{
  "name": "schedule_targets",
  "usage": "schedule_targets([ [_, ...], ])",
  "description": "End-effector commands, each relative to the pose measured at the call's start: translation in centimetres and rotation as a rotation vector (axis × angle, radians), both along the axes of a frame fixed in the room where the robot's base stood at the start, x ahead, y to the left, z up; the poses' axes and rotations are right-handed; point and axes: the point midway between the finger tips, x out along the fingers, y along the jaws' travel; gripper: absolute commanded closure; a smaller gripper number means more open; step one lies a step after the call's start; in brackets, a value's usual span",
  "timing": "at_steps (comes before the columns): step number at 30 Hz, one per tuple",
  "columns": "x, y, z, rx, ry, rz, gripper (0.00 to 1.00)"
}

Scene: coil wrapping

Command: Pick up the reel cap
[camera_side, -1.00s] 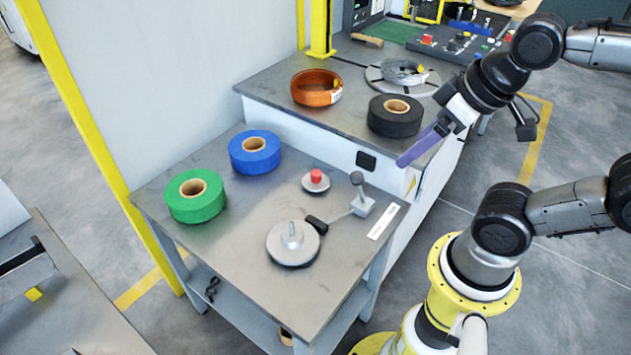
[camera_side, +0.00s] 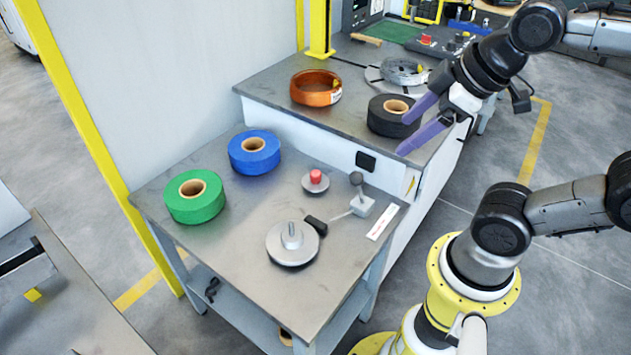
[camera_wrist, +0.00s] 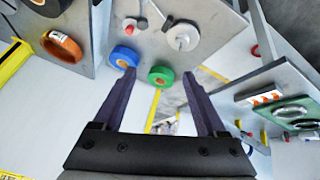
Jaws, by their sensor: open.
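The reel cap (camera_side: 316,183), a small grey disc with a red knob, lies on the lower grey table. Its red knob (camera_wrist: 130,29) also shows near the top of the wrist view. My gripper (camera_side: 415,127) is open and empty, with purple fingers spread, high up and to the right of the cap. In the wrist view, my fingers (camera_wrist: 159,75) point towards the table and the cap lies beyond them, up and to the left. Nothing touches the cap.
A grey disc with an upright peg (camera_side: 293,244) and a black-handled lever (camera_side: 361,205) stand near the cap. Green (camera_side: 194,197) and blue (camera_side: 254,153) reels are to the left. An orange coil (camera_side: 316,89) and a black reel (camera_side: 393,117) sit on the higher bench.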

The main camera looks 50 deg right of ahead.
Motion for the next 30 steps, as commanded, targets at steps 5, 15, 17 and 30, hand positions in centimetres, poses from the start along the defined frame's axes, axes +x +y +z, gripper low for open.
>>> schedule_targets([
  [5,5.2,-0.5,2.5,-0.193,0.020,0.303,0.26],
  [15,18.6,-4.0,-0.3,-0.433,0.185,0.803,0.26],
  [17,20.7,-4.8,-1.9,-0.446,0.218,0.867,0.26],
  [30,26.9,-10.2,-16.4,-0.319,0.449,0.989,0.26],
])
